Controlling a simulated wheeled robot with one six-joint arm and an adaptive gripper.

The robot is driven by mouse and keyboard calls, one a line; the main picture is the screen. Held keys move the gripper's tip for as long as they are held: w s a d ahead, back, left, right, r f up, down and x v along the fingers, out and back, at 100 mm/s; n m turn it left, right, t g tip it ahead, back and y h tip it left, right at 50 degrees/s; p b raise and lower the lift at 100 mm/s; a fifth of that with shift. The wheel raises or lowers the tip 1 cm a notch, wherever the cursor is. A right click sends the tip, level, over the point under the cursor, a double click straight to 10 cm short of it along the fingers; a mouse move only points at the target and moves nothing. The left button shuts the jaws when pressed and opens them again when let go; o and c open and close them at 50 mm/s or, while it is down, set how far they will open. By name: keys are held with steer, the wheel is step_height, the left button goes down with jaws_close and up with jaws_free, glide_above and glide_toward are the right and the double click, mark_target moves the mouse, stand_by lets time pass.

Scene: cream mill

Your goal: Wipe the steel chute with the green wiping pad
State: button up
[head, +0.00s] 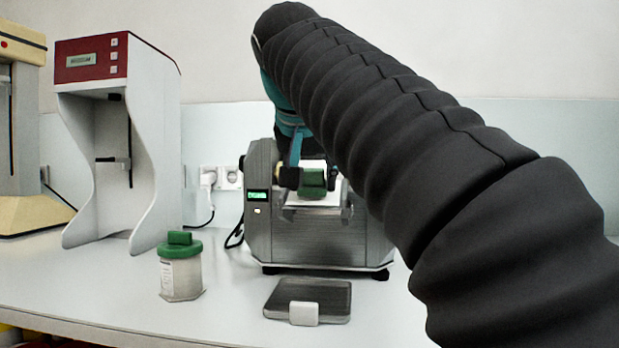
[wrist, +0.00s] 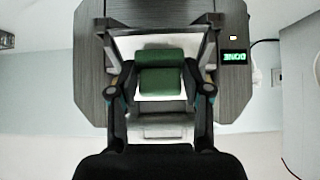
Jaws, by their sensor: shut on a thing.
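The green wiping pad (head: 312,184) is a dark green block held between the fingers of my gripper (head: 310,180). In the wrist view the pad (wrist: 160,78) sits between the two black fingers, which are shut on it. The pad is in front of the pale, bright surface of the steel chute (wrist: 126,48) in the recess of the grey machine. The chute also shows around the pad in the head view (head: 318,202). The pad covers its middle, and I cannot tell whether pad and chute touch.
The grey machine (head: 315,240) has a lit green display at its left. A green-lidded jar (head: 181,275) and a flat dark scale-like device (head: 327,292) stand in front. A red-and-white machine (head: 78,150) and a cream one (head: 25,215) stand left. Bare counter lies between the jar and the device.

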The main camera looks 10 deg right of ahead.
steer(key=shift+w+f, duration=0.2)
steer(key=shift+f, duration=0.3)
stand_by(0.8)
steer(key=shift+d+r, duration=0.1)
